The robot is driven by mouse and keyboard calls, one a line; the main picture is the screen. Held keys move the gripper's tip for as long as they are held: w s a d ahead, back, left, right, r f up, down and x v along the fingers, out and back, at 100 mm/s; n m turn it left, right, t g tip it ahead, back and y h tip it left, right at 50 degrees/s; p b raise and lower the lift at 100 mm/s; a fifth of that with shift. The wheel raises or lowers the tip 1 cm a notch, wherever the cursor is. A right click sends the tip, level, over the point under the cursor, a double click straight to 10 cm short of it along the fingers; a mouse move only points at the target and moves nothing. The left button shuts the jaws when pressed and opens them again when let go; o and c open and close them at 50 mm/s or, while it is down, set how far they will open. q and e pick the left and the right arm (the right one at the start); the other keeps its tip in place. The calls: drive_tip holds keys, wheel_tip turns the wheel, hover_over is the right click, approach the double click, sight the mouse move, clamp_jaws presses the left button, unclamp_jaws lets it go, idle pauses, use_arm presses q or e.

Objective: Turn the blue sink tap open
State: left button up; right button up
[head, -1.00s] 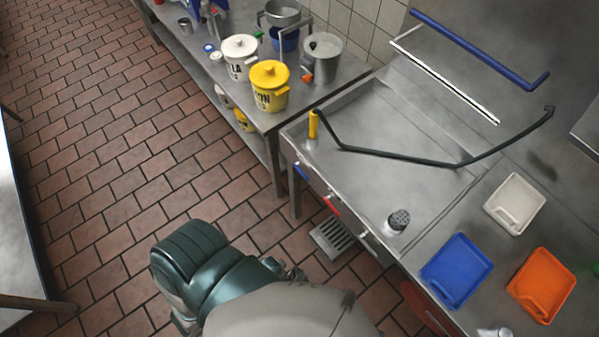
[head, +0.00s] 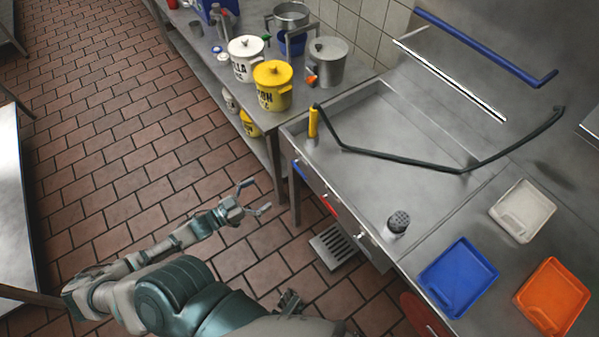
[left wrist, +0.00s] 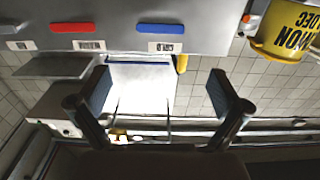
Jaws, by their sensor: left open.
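The blue tap handle (head: 300,171) is a short bar on the sink's front panel, at its far left end in the head view. In the left wrist view, which appears upside down, the blue handle (left wrist: 160,28) is at the top, beyond the fingers. My left gripper (head: 256,197) is open and empty, in the air in front of the sink. It is apart from the handle, to its left in the head view. Its two fingers (left wrist: 160,80) are wide apart in the left wrist view. My right gripper is not seen.
A red handle (head: 329,205) sits beside the blue one on the panel. The table with pots, including a yellow pot (head: 272,87), adjoins the sink's far end. A floor grate (head: 334,247) lies below the sink. The tiled floor in front is clear.

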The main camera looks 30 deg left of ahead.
use_arm(q)
drive_tip(key=b, duration=0.1)
approach(298, 171)
drive_tip(key=w, duration=0.2)
drive_tip(key=x, duration=0.2)
drive_tip(key=d+b+x, duration=0.1)
drive_tip(key=x, duration=0.4)
drive_tip(key=shift+d+r, duration=0.1)
drive_tip(key=shift+d, duration=0.3)
drive_tip(key=shift+w+a, duration=0.1)
drive_tip(key=shift+w, duration=0.1)
drive_tip(key=shift+w+a+b, duration=0.2)
drive_tip(key=shift+a+b, duration=0.1)
drive_tip(key=shift+a, duration=0.15)
drive_tip(key=shift+d, duration=0.2)
drive_tip(key=shift+c, duration=1.2)
drive_tip(key=shift+d, duration=0.15)
drive_tip(key=c, duration=0.4)
drive_tip(key=shift+s, duration=0.1)
drive_tip(key=c, duration=0.4)
drive_tip(key=shift+c, duration=1.1)
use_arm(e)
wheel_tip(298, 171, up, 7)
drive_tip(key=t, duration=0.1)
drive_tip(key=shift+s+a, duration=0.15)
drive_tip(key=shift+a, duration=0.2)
